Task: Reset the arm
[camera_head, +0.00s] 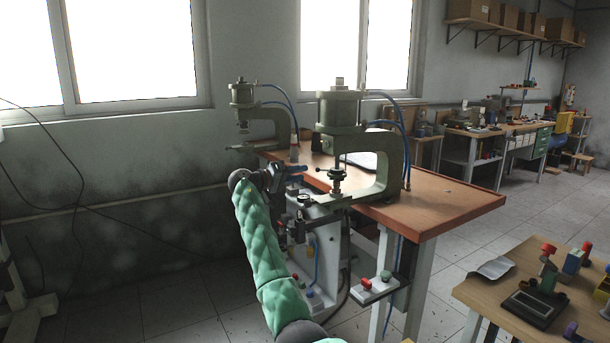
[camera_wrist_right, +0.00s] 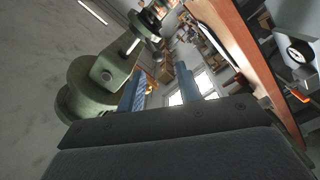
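My right arm, in a green padded sleeve, reaches up from the bottom of the head view. Its right gripper (camera_head: 296,170) is beside the near green pneumatic press (camera_head: 341,110), left of its frame and close to the table's left edge. In the right wrist view the two blue fingers of this gripper (camera_wrist_right: 160,80) stand apart with no object seen between them. A green press body (camera_wrist_right: 98,82) is close on the left there. A second press (camera_head: 243,95) stands farther back. My left gripper is not in view.
The presses stand on an orange-brown table (camera_head: 440,207). A control box with red and green buttons (camera_head: 376,286) is at its front. A wooden bench (camera_head: 530,265) with small parts stands at the lower right. The floor at lower left is mostly clear.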

